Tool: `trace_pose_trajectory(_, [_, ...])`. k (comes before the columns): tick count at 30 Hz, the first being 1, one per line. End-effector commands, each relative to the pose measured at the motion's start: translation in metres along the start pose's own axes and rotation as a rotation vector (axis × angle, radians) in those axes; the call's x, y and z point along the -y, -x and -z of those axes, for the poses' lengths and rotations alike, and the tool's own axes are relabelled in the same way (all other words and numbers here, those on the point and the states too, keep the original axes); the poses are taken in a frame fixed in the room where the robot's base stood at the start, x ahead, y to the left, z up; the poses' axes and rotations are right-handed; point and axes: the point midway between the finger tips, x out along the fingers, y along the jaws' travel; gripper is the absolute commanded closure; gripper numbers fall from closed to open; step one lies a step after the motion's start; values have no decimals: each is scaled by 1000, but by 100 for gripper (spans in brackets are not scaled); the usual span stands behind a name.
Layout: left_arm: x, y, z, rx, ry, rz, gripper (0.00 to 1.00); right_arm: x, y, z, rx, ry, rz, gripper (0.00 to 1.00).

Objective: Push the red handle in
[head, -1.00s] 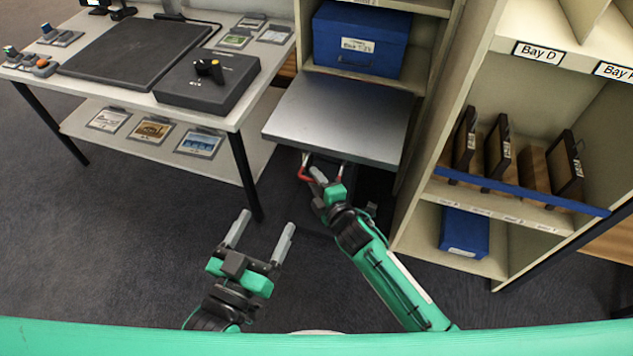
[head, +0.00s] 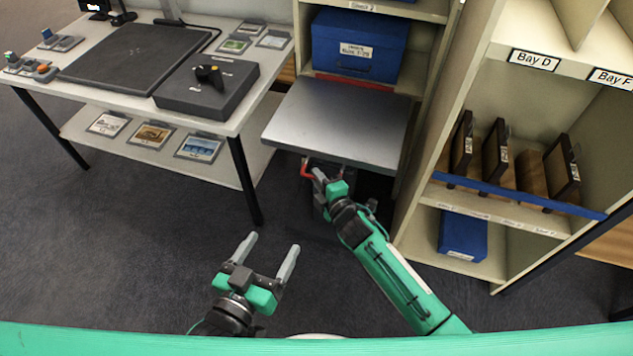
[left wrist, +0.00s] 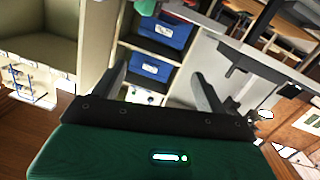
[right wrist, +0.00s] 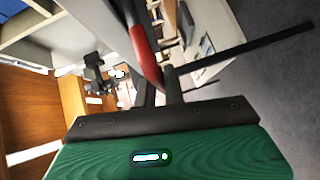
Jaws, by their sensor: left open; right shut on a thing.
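The red handle (head: 306,169) is under the front edge of the grey metal platform (head: 338,122) in the head view. It also shows as a red bar (right wrist: 146,55) between the fingers in the right wrist view. My right gripper (head: 318,176) is shut on the red handle, and its fingers partly hide it. My left gripper (head: 269,258) is open and empty, low over the floor, left of my right arm and apart from the platform.
A blue box (head: 358,45) stands on the shelf behind the platform. A table (head: 262,100) with a dark case (head: 207,85) stands at the left. A shelf unit marked Bay D (head: 535,60) stands at the right. The carpet in front is clear.

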Motion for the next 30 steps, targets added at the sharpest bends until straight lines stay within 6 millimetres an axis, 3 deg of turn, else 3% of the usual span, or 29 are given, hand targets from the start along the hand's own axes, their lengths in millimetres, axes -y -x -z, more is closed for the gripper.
trace_pose_trajectory(8, [0, 0, -1, 4, 0, -1, 25, 0, 0, -1, 1, 0, 1, 100])
trace_pose_trajectory(9, [0, 0, -1, 4, 0, -1, 25, 1, 0, -1, 1, 0, 1, 84])
trace_pose_trajectory(12, [0, 0, -1, 3, 0, -1, 25, 0, 0, -1, 1, 0, 1, 68])
trace_pose_trajectory(23, [0, 0, 0, 8, 0, -1, 25, 0, 4, -1, 1, 0, 0, 68])
trace_pose_trajectory(30, [-7, 14, -32, 191, 22, -5, 25, 0, 42, 0, 0, -1, 3, 68])
